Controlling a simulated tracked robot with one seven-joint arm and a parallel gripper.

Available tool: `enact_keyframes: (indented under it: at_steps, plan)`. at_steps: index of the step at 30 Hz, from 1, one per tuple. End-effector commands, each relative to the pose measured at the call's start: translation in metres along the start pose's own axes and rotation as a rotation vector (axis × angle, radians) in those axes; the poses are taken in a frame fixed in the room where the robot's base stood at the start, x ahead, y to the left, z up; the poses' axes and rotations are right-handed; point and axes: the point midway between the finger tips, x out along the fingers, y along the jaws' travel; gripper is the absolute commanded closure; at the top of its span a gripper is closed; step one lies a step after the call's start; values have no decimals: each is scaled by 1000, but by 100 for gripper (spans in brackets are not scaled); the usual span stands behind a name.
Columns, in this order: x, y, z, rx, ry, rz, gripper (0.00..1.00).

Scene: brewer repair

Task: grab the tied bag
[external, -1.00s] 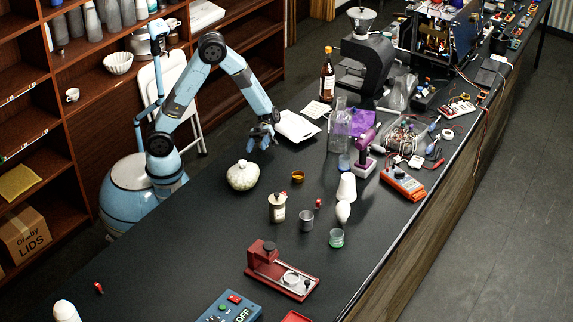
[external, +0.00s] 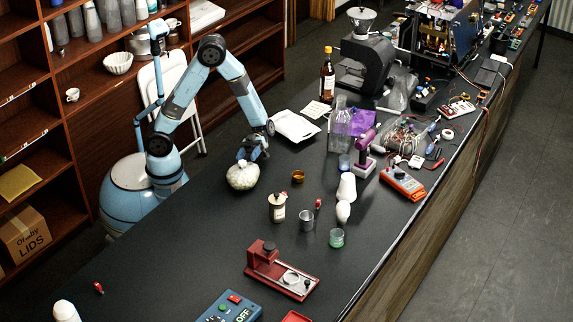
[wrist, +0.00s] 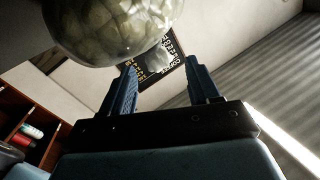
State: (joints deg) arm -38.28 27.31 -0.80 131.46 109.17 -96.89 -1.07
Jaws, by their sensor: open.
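The tied bag (external: 242,176) is a pale, rounded, lumpy bundle standing on the dark bench near its left edge. My gripper (external: 250,155) is just above and behind the bag's top in the external view, close to it. In the wrist view the bag (wrist: 112,22) fills the upper left, beyond and left of the fingertips. The external view does not show clearly whether a finger touches the bag.
An amber cup (external: 298,176), a labelled canister (external: 277,208) and a metal cup (external: 306,220) stand right of the bag. A white tray (external: 296,126) lies behind. A red device (external: 280,272) sits in front. The bench left and front of the bag is mostly clear.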

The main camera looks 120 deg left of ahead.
Motion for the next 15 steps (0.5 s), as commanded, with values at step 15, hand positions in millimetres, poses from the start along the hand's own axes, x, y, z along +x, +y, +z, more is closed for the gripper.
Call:
enact_keyframes:
  at_steps: [15]
  plan:
    - [51,0,0,0,1,1,39]
